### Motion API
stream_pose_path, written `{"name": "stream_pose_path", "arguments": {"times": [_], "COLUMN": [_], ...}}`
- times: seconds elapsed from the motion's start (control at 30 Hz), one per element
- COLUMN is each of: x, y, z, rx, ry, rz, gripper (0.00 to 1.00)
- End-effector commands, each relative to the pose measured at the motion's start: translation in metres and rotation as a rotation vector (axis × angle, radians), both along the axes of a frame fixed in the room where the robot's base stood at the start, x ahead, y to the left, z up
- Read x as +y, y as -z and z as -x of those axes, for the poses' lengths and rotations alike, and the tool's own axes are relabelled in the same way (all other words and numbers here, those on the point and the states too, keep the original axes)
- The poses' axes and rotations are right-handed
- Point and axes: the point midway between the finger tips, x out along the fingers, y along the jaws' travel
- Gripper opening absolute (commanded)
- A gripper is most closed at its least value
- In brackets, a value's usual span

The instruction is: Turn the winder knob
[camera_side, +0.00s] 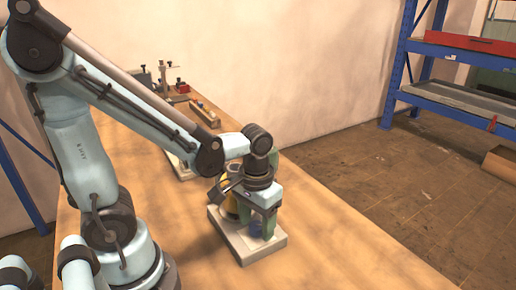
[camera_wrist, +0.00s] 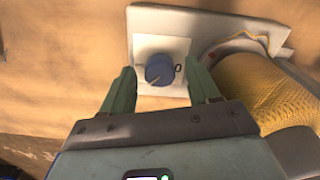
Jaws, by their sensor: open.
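The winder knob (camera_wrist: 159,69) is a round blue knob with a pale pointer line, set on a white square plate (camera_wrist: 150,45). A dark mark shows on the plate to its right. My gripper (camera_wrist: 160,82) is open, with one green finger on each side of the knob and visible gaps between fingers and knob. In the side view my gripper (camera_side: 262,222) points down over the pale base (camera_side: 246,255), and the blue knob (camera_side: 256,230) shows partly between the fingers. A yellow mesh-covered cylinder (camera_wrist: 262,88) stands beside the knob on the same base; it is partly hidden in the side view.
The wooden table (camera_side: 330,245) is clear to the right of the base. A wooden block with small coloured pieces (camera_side: 205,113) and a small metal stand (camera_side: 168,75) are at the table's back. A blue shelf rack (camera_side: 460,95) stands away on the right.

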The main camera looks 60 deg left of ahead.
Motion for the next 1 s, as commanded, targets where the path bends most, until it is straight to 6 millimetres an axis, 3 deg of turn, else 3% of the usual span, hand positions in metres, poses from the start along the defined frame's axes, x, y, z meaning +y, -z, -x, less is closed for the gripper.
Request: {"name": "stream_pose_path", "arguments": {"times": [0.4,0.77,1.0], "x": [0.0,0.0,0.0], "y": [0.0039,0.0038,0.0038], "z": [0.0003,0.0003,0.0002], "rx": [0.0,0.0,0.0], "ry": [0.0,0.0,0.026], "rz": [0.0,0.0,0.0], "gripper": [0.59,0.04,0.04]}}
